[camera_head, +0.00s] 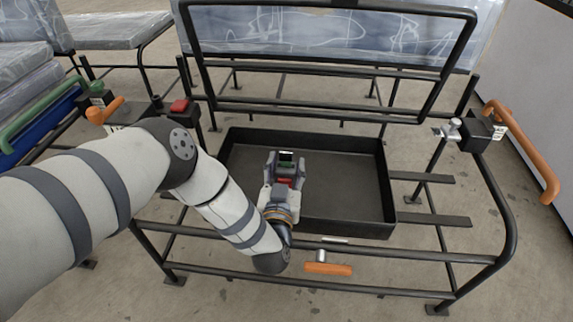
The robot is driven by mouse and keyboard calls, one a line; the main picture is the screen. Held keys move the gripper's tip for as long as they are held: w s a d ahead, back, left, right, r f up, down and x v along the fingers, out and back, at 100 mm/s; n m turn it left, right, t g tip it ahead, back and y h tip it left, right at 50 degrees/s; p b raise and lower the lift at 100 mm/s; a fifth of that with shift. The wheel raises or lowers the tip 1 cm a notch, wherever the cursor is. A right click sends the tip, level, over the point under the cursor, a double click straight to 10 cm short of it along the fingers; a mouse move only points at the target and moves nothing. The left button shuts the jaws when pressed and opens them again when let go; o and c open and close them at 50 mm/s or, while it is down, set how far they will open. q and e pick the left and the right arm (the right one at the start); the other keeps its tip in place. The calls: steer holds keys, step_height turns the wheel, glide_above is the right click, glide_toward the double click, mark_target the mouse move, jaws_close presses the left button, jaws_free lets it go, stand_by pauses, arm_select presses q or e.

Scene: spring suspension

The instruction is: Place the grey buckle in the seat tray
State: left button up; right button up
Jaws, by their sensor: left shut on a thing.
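The seat tray (372,202) is a black, shallow, open box set in the black metal seat frame at the middle of the view. My left arm comes in from the left, and its gripper (285,157) is over the left part of the tray, pointing away from me. It is shut on a small dark grey piece, the grey buckle (286,155), mostly hidden between the fingers. I cannot tell whether the buckle touches the tray floor. The rest of the tray floor looks empty. My right gripper is not in view.
An orange handle (328,269) sits on the front rail. A black block with an orange lever (540,165) is on the right frame. A red-topped block (180,106) is at left. The framed backrest (330,61) rises behind the tray.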

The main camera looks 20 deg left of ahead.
arm_select(q)
steer(key=o, duration=1.3)
steer(key=shift+s+d+r+p, duration=0.3)
steer(key=shift+s+r+p, duration=0.4)
steer(key=p+v, duration=0.2)
steer(key=v, duration=0.8)
steer(key=shift+s, duration=0.3)
steer(key=shift+f, duration=0.1)
